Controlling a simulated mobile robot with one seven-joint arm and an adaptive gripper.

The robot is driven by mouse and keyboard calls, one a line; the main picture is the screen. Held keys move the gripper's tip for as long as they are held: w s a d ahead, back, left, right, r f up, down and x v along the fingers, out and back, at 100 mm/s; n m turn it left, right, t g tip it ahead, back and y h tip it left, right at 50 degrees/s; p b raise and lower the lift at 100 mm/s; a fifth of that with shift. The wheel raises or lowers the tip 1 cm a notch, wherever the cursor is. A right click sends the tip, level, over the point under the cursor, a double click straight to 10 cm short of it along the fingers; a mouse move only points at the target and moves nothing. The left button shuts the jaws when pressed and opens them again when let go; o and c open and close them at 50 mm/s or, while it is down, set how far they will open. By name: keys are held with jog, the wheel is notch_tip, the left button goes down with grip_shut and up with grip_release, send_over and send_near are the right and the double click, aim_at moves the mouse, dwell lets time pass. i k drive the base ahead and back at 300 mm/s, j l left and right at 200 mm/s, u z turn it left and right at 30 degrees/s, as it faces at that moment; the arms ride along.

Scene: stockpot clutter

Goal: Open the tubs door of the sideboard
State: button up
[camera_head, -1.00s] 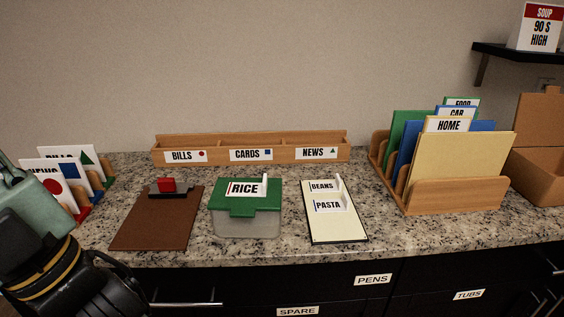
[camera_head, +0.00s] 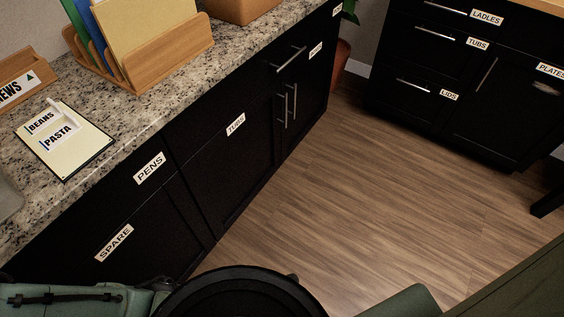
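A black door labelled TUBS (camera_head: 225,170) is in the front of the granite-topped sideboard (camera_head: 120,95), left of centre. It looks closed. An upright bar handle (camera_head: 285,109) is near its far right edge, close beside a second upright handle (camera_head: 294,101) on the adjoining door. Another TUBS label (camera_head: 477,43) is on a drawer front of a separate black cabinet at the upper right. My gripper is not in view; parts of my own body show along the bottom edge.
Wood floor (camera_head: 340,220) lies open in front of the sideboard. PENS (camera_head: 149,168) and SPARE (camera_head: 113,243) fronts are left of the TUBS door. A plant pot (camera_head: 340,62) stands beyond the sideboard's far end. The right cabinet (camera_head: 455,85) also carries LADLES, LIDS and PLATES labels.

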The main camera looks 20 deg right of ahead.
aim_at(224, 175)
jog(key=z, duration=0.3)
jog(key=i+z, duration=0.3)
jog(key=z, duration=0.15)
jog(key=i+z, duration=0.3)
jog(key=z, duration=0.15)
